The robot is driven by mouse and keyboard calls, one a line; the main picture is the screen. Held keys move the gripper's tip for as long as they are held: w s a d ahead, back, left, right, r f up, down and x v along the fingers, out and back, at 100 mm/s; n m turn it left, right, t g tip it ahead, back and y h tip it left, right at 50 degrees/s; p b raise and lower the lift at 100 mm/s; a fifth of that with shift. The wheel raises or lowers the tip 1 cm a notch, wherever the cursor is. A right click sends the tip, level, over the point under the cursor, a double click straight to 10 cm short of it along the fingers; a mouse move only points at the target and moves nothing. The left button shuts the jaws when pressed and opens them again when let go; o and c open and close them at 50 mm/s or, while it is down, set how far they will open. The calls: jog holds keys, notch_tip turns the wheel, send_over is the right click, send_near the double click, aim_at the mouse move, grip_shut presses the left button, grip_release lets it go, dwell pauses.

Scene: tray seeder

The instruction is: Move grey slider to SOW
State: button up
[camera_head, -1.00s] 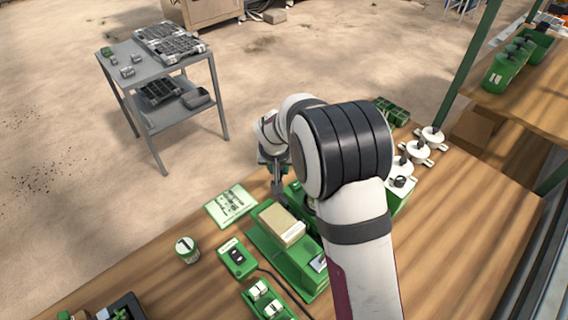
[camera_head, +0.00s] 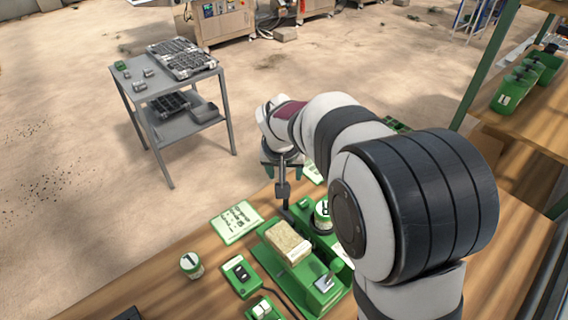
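I cannot tell whether this is the slider, part of my gripper, or whether the two touch. The green machine carries a tan block (camera_head: 289,243) on top and a grey plate with a small upright piece (camera_head: 325,281) at its front right. No SOW mark is readable. My arm hides the table to the right.
A green-white card (camera_head: 236,222), a round tin (camera_head: 191,264) and a green switch box (camera_head: 240,275) lie left of the machine. A white-topped green container (camera_head: 322,214) stands close behind it, right of my gripper. A grey trolley (camera_head: 168,90) stands beyond the table.

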jog(key=v, duration=0.5)
jog(key=shift+s+r, duration=0.1)
jog(key=shift+r, duration=0.2)
jog(key=s+d+m+g, duration=0.1)
jog(key=s+d+m, duration=0.1)
jog(key=s+d, duration=0.45)
jog(key=s+d+m+g, duration=0.1)
jog(key=s+d+g, duration=0.15)
jog(key=s, duration=0.65)
jog(key=s+d+f+m+y, duration=0.1)
jog(key=s, duration=0.6)
jog(key=s+d+f+m+g, duration=0.1)
jog(key=s, duration=0.6)
jog(key=shift+s+f+m+y, duration=0.25)
jog(key=shift+s+m+y, duration=0.05)
jog(key=shift+s+y, duration=0.1)
